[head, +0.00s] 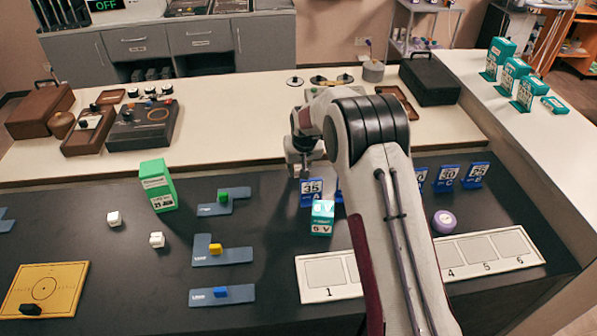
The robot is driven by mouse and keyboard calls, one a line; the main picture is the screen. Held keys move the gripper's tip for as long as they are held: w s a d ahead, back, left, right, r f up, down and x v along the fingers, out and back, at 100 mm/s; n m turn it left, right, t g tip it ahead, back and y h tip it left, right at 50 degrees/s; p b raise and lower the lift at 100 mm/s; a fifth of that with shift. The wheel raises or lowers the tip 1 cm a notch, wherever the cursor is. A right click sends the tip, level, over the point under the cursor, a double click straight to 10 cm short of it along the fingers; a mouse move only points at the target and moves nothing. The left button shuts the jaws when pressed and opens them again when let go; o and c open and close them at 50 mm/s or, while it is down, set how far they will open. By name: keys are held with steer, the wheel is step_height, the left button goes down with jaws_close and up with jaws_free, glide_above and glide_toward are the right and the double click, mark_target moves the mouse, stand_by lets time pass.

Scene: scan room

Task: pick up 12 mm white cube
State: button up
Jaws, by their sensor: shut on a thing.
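I cannot read a size on either. My gripper (303,172) points down over the back part of the dark table, behind the blue "35" card and well to the right of both cubes. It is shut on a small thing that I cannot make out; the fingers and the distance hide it.
A green date box (158,186) stands beside the cubes. Blue-grey plates hold a green block (223,196), a yellow block (215,249) and a blue block (220,292). A teal box (322,217), the "35" card (311,192) and a numbered white strip (513,248) lie near my arm.

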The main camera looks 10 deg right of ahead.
steer(key=shift+r, duration=4.4)
